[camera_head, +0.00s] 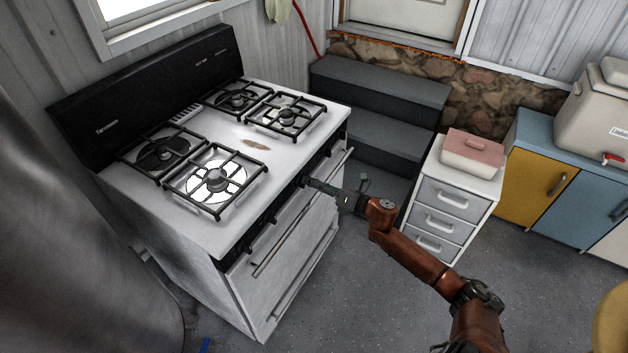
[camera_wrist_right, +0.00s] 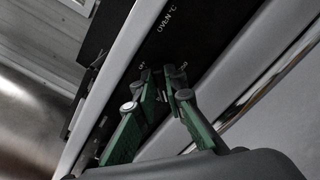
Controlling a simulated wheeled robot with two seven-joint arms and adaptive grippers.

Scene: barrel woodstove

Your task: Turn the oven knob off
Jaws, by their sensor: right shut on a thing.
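The white stove (camera_head: 165,205) stands at the left, with a black front panel (camera_head: 262,228) carrying several dark knobs. My right gripper (camera_head: 311,183) reaches the panel from the right, at the oven knob (camera_head: 304,181) near its middle. In the right wrist view, the green fingers of the right gripper (camera_wrist_right: 163,84) close together at the panel, just below the label "OVEN °C" (camera_wrist_right: 178,20). They are shut on the knob, which is mostly hidden between the fingertips. The knob's setting cannot be read. My left gripper is not in view.
The oven door handle (camera_head: 303,212) runs just below the panel, close under the gripper. Grey steps (camera_head: 380,85) and a white drawer unit (camera_head: 450,205) stand to the right. Black grates (camera_head: 215,180) cover the stove top. The floor in front is clear.

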